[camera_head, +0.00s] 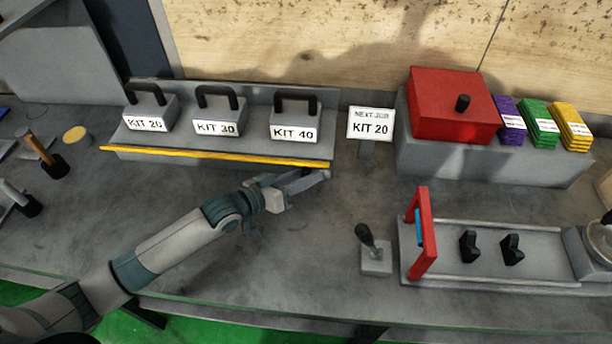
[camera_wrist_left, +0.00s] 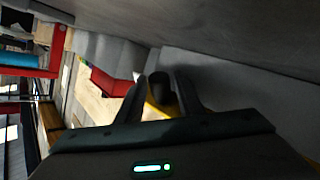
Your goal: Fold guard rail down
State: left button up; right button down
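The guard rail (camera_head: 215,157) is a long yellow bar along the front edge of the grey kit shelf. It stands in front of three grey kit blocks with black handles. My left gripper (camera_head: 322,176) is just in front of and below the rail's right end. In the left wrist view its two dark fingers (camera_wrist_left: 160,92) are apart, with a dark round knob (camera_wrist_left: 160,80) and a yellow piece of the rail (camera_wrist_left: 152,108) showing between them. I cannot tell whether the fingers touch the knob. My right gripper is not in view.
A "NEXT JOB KIT 20" sign (camera_head: 370,124) stands right of the shelf (camera_head: 130,137). A red box (camera_head: 452,105) sits on a grey block. A joystick (camera_head: 372,249) and a fixture with a red upright frame (camera_head: 424,233) are at front right.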

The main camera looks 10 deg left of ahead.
pick_arm(q)
jog(key=shift+o, duration=0.2)
jog(key=shift+a, duration=0.1)
jog(key=shift+s+a, duration=0.4)
jog(key=shift+s, duration=0.05)
jog(key=b+v, duration=0.3)
jog(key=v, duration=0.9)
jog(key=shift+s+a, duration=0.1)
jog(key=shift+s, duration=0.05)
jog(key=v, duration=0.3)
jog(key=shift+s+a+r+b, duration=0.2)
jog(key=shift+s+r+b, duration=0.05)
jog(key=shift+r+b, duration=0.1)
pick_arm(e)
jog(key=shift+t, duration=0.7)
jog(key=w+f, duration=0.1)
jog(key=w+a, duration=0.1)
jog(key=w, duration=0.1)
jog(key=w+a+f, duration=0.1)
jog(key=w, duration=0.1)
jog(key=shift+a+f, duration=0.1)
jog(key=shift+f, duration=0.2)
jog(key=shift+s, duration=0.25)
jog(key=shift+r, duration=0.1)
